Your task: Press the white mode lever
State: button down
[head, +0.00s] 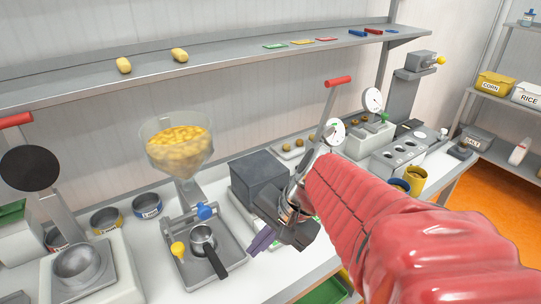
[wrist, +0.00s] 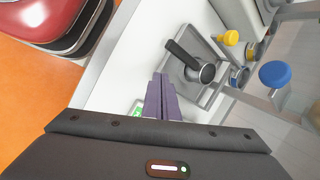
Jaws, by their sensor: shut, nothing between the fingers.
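I cannot clearly pick out a white mode lever in either view; my red arm and gripper hide part of the bench. A small pale knob-like piece (head: 443,132) stands at the bench's far right, too small to identify. My gripper (head: 262,240) has purple fingers, shut and empty, in front of a dark grey box (head: 259,180). In the wrist view the shut fingers (wrist: 162,92) point toward the press with the black-handled metal cup (wrist: 201,73). A green-marked pale piece (wrist: 137,111) shows partly beside the fingers.
The hopper (head: 176,145) of yellow pieces stands above the press, which has a blue knob (head: 206,212) and a yellow knob (head: 178,249). A red-handled lever (head: 338,82) and gauge (head: 334,131) rise behind my arm. A shelf (head: 220,62) runs above. White bench shows at front.

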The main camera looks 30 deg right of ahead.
jog(key=d+m+t+h, duration=0.1)
jog(key=d+m+t, duration=0.9)
jog(key=d+m, duration=1.1)
jog(key=d, duration=0.8)
jog(key=shift+s+f+h, duration=0.15)
jog(key=shift+s+h, duration=0.15)
jog(key=shift+h, duration=0.1)
jog(key=shift+w, duration=0.15)
jog(key=x, duration=0.9)
jog(key=shift+w+f, duration=0.15)
jog(key=shift+w, duration=0.2)
jog(key=w, duration=0.1)
jog(key=w+r, duration=0.1)
jog(key=shift+w+a+r, duration=0.15)
jog(key=shift+w+a, duration=0.2)
jog(key=shift+w+r, duration=0.2)
jog(key=shift+w, duration=0.25)
